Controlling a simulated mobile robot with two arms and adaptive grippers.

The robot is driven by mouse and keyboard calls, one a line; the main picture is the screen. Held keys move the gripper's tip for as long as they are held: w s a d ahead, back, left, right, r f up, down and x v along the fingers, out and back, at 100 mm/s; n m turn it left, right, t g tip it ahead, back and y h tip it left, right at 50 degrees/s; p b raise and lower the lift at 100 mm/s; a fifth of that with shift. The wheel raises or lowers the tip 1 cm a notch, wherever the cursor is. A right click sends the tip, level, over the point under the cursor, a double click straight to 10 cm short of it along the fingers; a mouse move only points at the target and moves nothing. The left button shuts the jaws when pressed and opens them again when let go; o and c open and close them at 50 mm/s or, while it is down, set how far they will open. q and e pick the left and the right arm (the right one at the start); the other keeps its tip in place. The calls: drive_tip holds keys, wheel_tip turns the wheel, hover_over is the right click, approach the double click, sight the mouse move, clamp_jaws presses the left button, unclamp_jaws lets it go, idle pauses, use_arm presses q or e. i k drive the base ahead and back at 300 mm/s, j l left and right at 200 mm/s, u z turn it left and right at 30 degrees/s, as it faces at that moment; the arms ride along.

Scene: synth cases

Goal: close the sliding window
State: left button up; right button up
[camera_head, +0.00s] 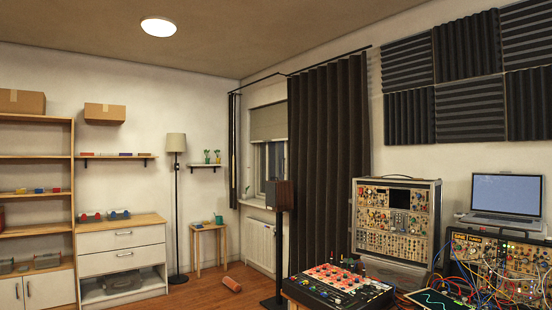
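The window (273,158) is in the right-hand wall near the room's corner, at some distance. A blind (268,122) covers its upper part. A dark curtain (330,160) hides its right side, and a speaker on a stand hides part of its lower edge. A narrow upright frame bar shows in the glass, but I cannot tell whether the sash is open or shut. Neither of my grippers is in view.
A speaker stand (279,245) and a radiator (261,245) stand below the window. A desk with a mixer (340,285) and synth cases (396,220) fills the lower right. A stool (208,230) stands near the corner.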

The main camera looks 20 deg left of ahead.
sight(277, 153)
drive_tip(key=i+j+u, duration=0.2)
drive_tip(key=i+u, duration=0.55)
drive_tip(key=i, duration=0.25)
drive_tip(key=i+j+u, duration=0.4)
drive_tip(key=i, duration=0.35)
drive_tip(key=i+u, duration=0.4)
drive_tip(key=i, duration=0.3)
drive_tip(key=i+l+u, duration=0.15)
drive_tip(key=i+u, duration=0.25)
drive_tip(key=i, duration=0.35)
drive_tip(key=i+l+z, duration=0.15)
drive_tip(key=i+z, duration=0.15)
drive_tip(key=i, duration=0.3)
drive_tip(key=i+z, duration=0.3)
drive_tip(key=i, duration=0.25)
drive_tip(key=i+j+z, duration=0.15)
drive_tip(key=i+z, duration=0.15)
drive_tip(key=i, duration=0.3)
drive_tip(key=i+j+z, duration=0.35)
drive_tip(key=i, duration=0.25)
drive_tip(key=i+z, duration=0.35)
drive_tip(key=i, duration=0.15)
drive_tip(key=i+j+z, duration=0.3)
drive_tip(key=i, duration=0.15)
drive_tip(key=i+j+z, duration=0.15)
drive_tip(key=i+z, duration=0.2)
drive_tip(key=i, duration=0.15)
drive_tip(key=i+j+z, duration=0.35)
drive_tip(key=i+j, duration=0.05)
